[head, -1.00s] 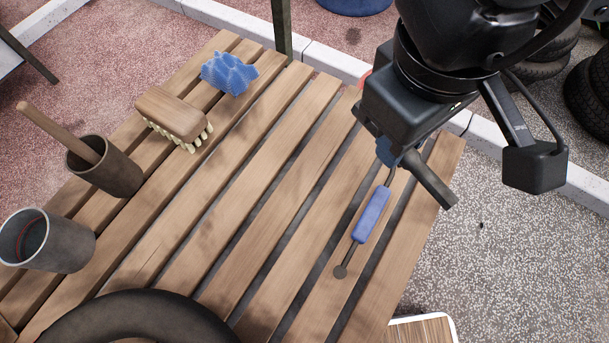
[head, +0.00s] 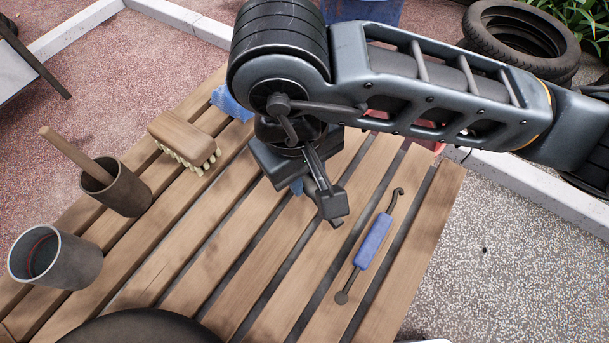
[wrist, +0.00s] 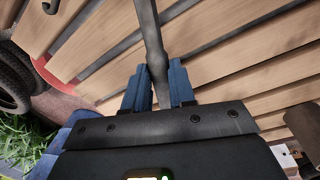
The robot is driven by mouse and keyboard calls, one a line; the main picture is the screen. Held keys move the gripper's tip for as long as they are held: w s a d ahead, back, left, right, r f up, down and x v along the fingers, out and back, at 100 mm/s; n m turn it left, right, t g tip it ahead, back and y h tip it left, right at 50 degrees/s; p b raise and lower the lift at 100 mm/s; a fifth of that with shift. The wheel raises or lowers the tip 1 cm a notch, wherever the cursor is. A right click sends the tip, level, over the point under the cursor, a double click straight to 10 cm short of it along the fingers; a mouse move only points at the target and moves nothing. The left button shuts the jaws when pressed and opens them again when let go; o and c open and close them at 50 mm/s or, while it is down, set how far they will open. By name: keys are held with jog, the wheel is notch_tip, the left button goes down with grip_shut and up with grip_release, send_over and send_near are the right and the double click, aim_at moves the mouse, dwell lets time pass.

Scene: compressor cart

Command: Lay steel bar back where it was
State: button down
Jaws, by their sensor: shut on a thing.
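The steel bar (wrist: 154,45) is a slim grey rod with a thicker collar. In the wrist view it runs from between the blue fingers up past the top edge. My gripper (wrist: 160,86) is shut on it near the collar. In the head view my gripper (head: 297,188) is over the middle of the slatted wooden table (head: 235,235), pointing down. There my arm and wrist hide most of the bar. In the wrist view the bar is over the slats; I cannot tell whether it touches them.
A blue-handled hooked tool (head: 374,241) lies on the right slats. A wooden brush (head: 185,138), a partly hidden blue spiky block (head: 229,104), a dark cup with a stick (head: 118,190) and a grey cup (head: 58,262) stand left. A black ring (head: 150,330) is at the near edge.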

jog(key=shift+f, duration=1.2)
jog(key=shift+f, duration=0.2)
jog(key=c, duration=0.9)
grip_release()
jog(key=shift+c, duration=0.2)
jog(key=shift+r, duration=0.15)
notch_tip(320, 180, up, 12)
jog(key=a, duration=0.1)
jog(key=shift+s, duration=0.3)
jog(key=shift+a, duration=0.1)
